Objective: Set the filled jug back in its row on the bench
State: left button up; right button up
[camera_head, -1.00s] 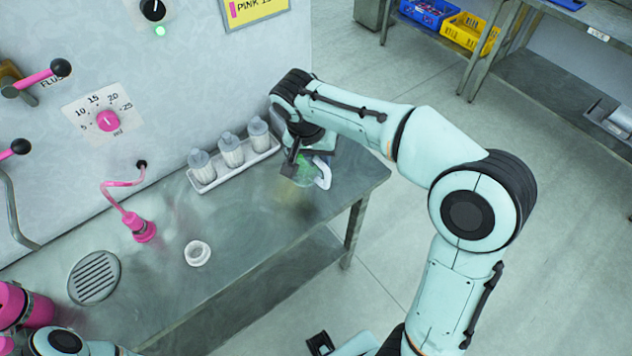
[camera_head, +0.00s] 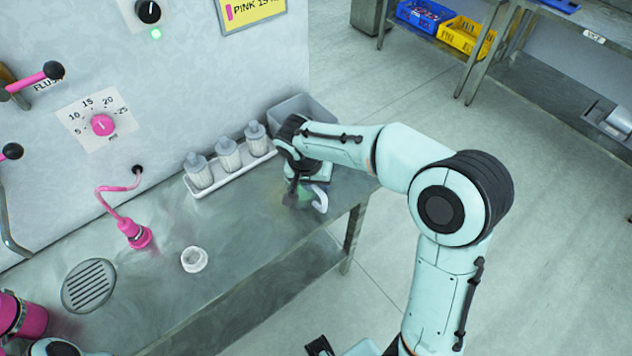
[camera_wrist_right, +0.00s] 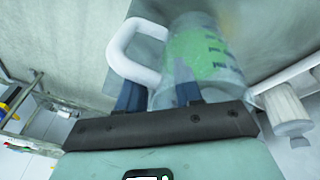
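The jug (camera_head: 304,196) is see-through with green contents and a white handle. It is at the right end of the steel bench (camera_head: 225,285), partly hidden by my right gripper (camera_head: 292,190). In the right wrist view the jug (camera_wrist_right: 205,60) is tilted in the picture, with its green contents and printed marks showing. The fingers of my right gripper (camera_wrist_right: 160,95) are at the handle side of the jug, one overlapping its body, and hold it. I cannot tell if its base touches the bench. My left gripper is not in view.
A white tray (camera_head: 231,179) with several grey-white bottles stands against the wall panel, left of the jug. A grey bin (camera_head: 303,103) is behind my right wrist. A small white ring-shaped piece (camera_head: 194,259), a round drain (camera_head: 89,286) and a pink nozzle (camera_head: 136,234) are farther left.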

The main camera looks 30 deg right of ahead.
jog(key=shift+o, duration=0.6)
jog(key=shift+r, duration=0.1)
jog(key=p+v, duration=0.1)
jog(key=v, duration=1.1)
jog(key=shift+d, duration=0.1)
